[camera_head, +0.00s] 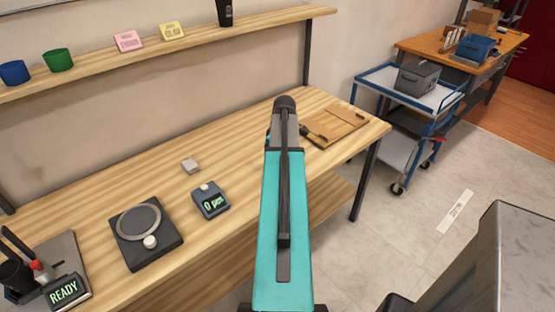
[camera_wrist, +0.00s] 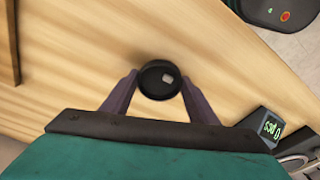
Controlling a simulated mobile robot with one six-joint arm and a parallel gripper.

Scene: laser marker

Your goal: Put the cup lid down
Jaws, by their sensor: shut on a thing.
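The cup lid (camera_wrist: 146,84) is a round black piece with a raised rim and a small light patch inside it, in the middle of the wrist view. My gripper (camera_wrist: 159,82) is shut on it, one purple-grey finger on each side. Bare wooden table top (camera_wrist: 75,65) lies behind the lid in this view; I cannot tell whether the lid touches it.
A wooden tray (camera_head: 345,121) lies at the table's right end. A counter reading "0 pcs" (camera_head: 211,203), a small grey block (camera_head: 190,165), a dark turntable device (camera_head: 171,247) and a "READY" display (camera_head: 64,291) stand to the left. A shelf (camera_head: 185,48) runs above.

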